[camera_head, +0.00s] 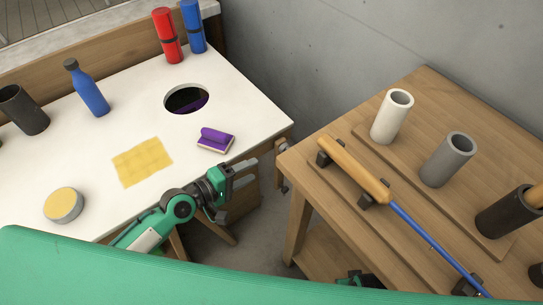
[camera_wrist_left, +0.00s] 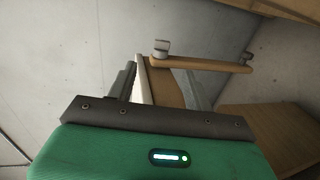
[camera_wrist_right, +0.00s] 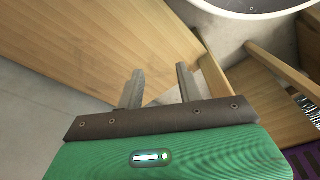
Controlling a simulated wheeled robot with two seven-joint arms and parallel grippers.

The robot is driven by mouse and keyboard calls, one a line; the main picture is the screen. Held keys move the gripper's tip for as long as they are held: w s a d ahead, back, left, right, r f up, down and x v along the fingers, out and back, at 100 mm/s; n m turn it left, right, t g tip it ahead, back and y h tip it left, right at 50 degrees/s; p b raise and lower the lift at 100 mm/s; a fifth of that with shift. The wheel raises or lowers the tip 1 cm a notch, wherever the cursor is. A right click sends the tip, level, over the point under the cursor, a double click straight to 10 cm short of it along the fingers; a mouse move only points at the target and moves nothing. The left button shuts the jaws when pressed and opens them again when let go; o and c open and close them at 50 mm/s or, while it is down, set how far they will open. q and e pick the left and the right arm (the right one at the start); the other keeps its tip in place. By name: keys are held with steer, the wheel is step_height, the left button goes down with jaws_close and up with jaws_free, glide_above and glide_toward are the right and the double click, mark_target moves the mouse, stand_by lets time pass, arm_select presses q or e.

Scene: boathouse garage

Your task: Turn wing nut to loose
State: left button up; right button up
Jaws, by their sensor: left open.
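A small grey metal piece, which looks like the wing nut (camera_wrist_left: 161,47), sits at the end of a wooden arm (camera_wrist_left: 200,63) in the left wrist view, ahead of my left gripper (camera_wrist_left: 162,82). In the head view, a small wooden bracket (camera_head: 280,147) with grey hardware (camera_head: 284,184) is at the near left corner of the wooden bench; the nut's wings are too small to make out. My left gripper (camera_head: 247,174) is open and empty, left of that hardware and apart from it. My right gripper (camera_wrist_right: 159,84) is open and empty, low beside wooden boards.
The wooden bench (camera_head: 420,90) holds a paddle-like shaft (camera_head: 425,235) on black supports and several cylinders. A narrow gap separates table and bench.

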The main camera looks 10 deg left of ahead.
arm_select(q)
steer(key=w+d+r+p, duration=0.5)
steer(key=w+r+p, duration=0.1)
steer(key=p, duration=0.8)
arm_select(e)
steer(key=s+d+f+g, duration=0.1)
steer(key=s+d+f, duration=0.2)
steer(key=s+f, duration=0.5)
steer(key=s+d+f, duration=0.3)
steer(key=s+f, duration=0.2)
steer(key=s, duration=0.7)
arm_select(q)
step_height(320, 180, down, 8)
steer(key=b, duration=0.6)
steer(key=p+x, duration=0.1)
steer(key=x, duration=0.6)
steer(key=shift+d, duration=0.15)
arm_select(e)
steer(key=shift+h, duration=0.3)
steer(key=w, duration=0.1)
steer(key=w+f, duration=0.1)
steer(key=w+a+f, duration=0.1)
steer(key=w, duration=0.1)
steer(key=shift+f, duration=0.15)
